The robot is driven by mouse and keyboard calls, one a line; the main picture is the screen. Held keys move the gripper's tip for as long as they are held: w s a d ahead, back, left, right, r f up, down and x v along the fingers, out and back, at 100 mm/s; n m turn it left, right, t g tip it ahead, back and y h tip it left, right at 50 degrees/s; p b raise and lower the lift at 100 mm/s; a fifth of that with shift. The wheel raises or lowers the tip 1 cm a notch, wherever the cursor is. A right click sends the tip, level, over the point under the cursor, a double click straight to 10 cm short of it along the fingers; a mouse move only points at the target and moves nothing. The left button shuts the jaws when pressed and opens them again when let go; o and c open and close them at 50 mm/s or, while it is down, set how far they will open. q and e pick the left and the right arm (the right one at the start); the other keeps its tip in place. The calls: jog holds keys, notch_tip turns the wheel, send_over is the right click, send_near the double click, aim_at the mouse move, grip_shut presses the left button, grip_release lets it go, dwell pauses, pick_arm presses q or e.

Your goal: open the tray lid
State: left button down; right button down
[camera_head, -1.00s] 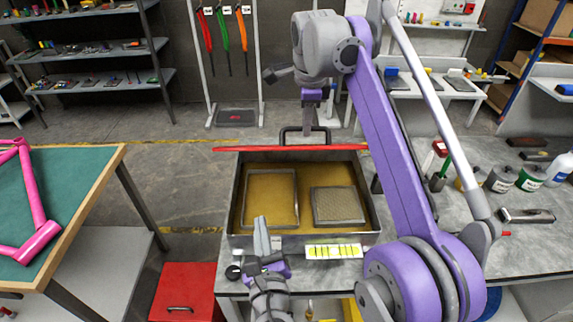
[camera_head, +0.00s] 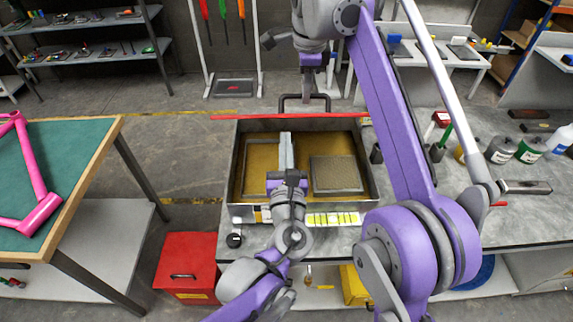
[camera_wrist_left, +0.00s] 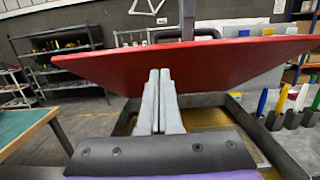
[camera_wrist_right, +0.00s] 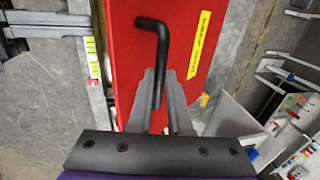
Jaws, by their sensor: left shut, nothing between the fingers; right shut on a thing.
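The lid's underside (camera_wrist_left: 220,65) fills the middle of the left wrist view. My right gripper (camera_wrist_right: 160,90) is shut on the lid's black handle (camera_wrist_right: 155,45), which also shows above the lid in the head view (camera_head: 303,98). My left gripper (camera_head: 286,135) is shut and empty, over the tray, its fingers pointing toward the lid.
A label strip (camera_head: 333,219) is on the tray's front. Bottles (camera_head: 500,150) and brushes stand on the bench to the right. A red box (camera_head: 187,262) is on the floor at left, near a green-topped table (camera_head: 75,160) with a pink frame.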

pick_arm(q)
jog(key=shift+w+r, duration=0.65)
jog(key=shift+r, duration=0.25)
pick_arm(e)
jog(key=shift+w+f, duration=0.15)
jog(key=shift+w, duration=0.05)
pick_arm(q)
jog(key=shift+w+r, duration=0.8)
jog(key=shift+r, duration=0.2)
pick_arm(e)
jog(key=shift+s, duration=0.1)
jog(key=c, duration=0.8)
grip_release()
jog(key=shift+c, duration=0.2)
pick_arm(q)
jog(key=shift+f, duration=0.1)
